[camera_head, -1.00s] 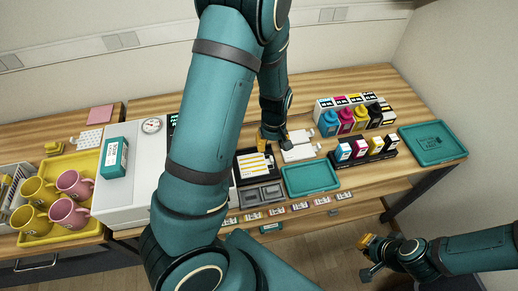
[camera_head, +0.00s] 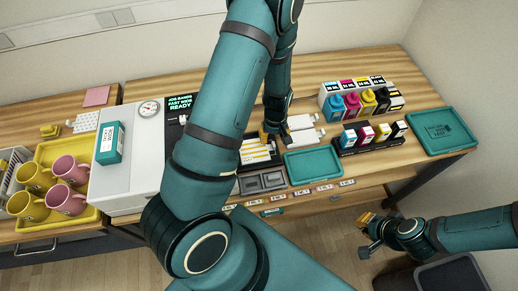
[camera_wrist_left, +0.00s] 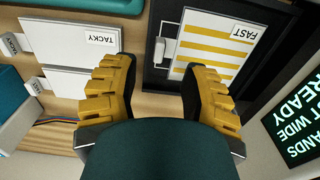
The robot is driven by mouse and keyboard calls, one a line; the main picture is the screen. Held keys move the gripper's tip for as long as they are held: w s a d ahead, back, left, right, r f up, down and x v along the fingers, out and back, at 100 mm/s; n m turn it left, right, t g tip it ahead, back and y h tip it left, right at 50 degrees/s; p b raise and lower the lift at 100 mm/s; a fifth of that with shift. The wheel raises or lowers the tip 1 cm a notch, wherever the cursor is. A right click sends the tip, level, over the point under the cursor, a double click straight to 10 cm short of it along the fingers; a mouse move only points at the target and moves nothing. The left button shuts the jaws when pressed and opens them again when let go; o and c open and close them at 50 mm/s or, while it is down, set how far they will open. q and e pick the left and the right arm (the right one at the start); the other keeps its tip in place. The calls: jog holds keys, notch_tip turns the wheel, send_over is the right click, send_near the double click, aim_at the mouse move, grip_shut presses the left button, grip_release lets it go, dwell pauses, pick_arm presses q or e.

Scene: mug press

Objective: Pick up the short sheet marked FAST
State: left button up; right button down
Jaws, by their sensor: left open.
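The sheet marked FAST (camera_wrist_left: 212,42) is white with yellow stripes and lies in a black holder in the left wrist view. In the head view the left gripper (camera_head: 274,138) is at the far edge of the striped sheet. My right gripper (camera_head: 369,236) is low at the right, away from the table; its opening is unclear.
A teal tray (camera_head: 313,176) lies right of the FAST sheet, with ink bottles (camera_head: 366,100) and small cartridges (camera_head: 372,132) beyond. A grey machine (camera_head: 132,165) and a lit screen (camera_head: 178,103) stand left. A second teal tray (camera_head: 465,142) is far right.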

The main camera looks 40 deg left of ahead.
aim_at(273, 143)
pick_arm(q)
jog(key=shift+w+f, duration=0.1)
jog(key=shift+f, duration=2.3)
grip_shut()
